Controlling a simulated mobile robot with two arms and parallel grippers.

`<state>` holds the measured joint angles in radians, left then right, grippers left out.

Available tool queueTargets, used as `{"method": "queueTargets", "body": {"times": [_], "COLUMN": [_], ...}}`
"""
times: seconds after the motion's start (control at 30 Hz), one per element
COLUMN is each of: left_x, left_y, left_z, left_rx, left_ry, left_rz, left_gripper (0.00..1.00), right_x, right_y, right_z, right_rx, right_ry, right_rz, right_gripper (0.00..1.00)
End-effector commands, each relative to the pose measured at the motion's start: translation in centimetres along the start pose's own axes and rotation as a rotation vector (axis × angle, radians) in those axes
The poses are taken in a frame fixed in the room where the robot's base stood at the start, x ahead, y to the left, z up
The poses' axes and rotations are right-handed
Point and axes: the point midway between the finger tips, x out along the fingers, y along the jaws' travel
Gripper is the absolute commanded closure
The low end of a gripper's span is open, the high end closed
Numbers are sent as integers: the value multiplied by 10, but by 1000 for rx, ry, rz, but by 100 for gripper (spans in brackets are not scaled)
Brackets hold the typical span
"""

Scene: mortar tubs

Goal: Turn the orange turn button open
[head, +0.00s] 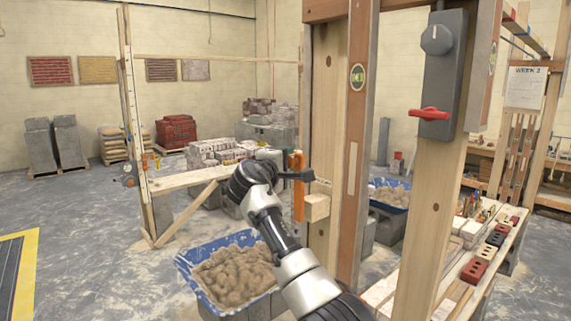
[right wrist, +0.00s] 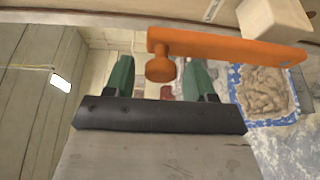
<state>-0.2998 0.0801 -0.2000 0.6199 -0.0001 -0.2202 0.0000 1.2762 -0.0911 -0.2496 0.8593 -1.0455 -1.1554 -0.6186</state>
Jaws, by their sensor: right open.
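The orange turn button (head: 297,188) is a long bar standing upright against the wooden post in the head view. A small wooden block (head: 317,208) sits beside its lower part. In the right wrist view the orange bar (right wrist: 225,47) runs across the top, with a round orange knob (right wrist: 160,68) at one end. My right gripper (head: 300,176) is at the bar in the head view. In the wrist view its green fingers (right wrist: 160,78) are open, one on each side of the knob; I cannot tell whether they touch it. My left gripper is not in view.
A grey box with a red handle (head: 430,114) is on the post at right. A blue tub of mortar (head: 232,272) stands below my arm, another (head: 390,195) behind the post. A bench with bricks (head: 473,270) is at right. The floor at left is open.

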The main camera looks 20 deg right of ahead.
Motion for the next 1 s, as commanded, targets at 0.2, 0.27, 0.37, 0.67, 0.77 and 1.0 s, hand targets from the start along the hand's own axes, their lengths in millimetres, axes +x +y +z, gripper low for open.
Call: {"method": "queueTargets", "body": {"times": [0.2, 0.27, 0.37, 0.67, 0.77, 1.0], "left_x": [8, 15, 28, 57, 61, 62], "left_y": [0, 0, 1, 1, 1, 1], "left_z": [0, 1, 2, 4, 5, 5], "left_rx": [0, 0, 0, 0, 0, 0], "left_ry": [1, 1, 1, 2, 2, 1], "left_rz": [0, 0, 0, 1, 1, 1], "left_gripper": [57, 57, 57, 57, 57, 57], "right_x": [-9, -17, -36, -92, -102, -108], "right_y": [-4, -5, -7, -5, -3, 0], "right_z": [-1, -1, -2, -2, -2, -2], "right_rx": [1, 3, 4, 2, 0, -1], "right_ry": [1, 2, 3, 3, 2, 0], "right_rz": [0, 1, 1, 0, 0, 0], "right_gripper": [45, 45, 45, 45, 45, 45]}}
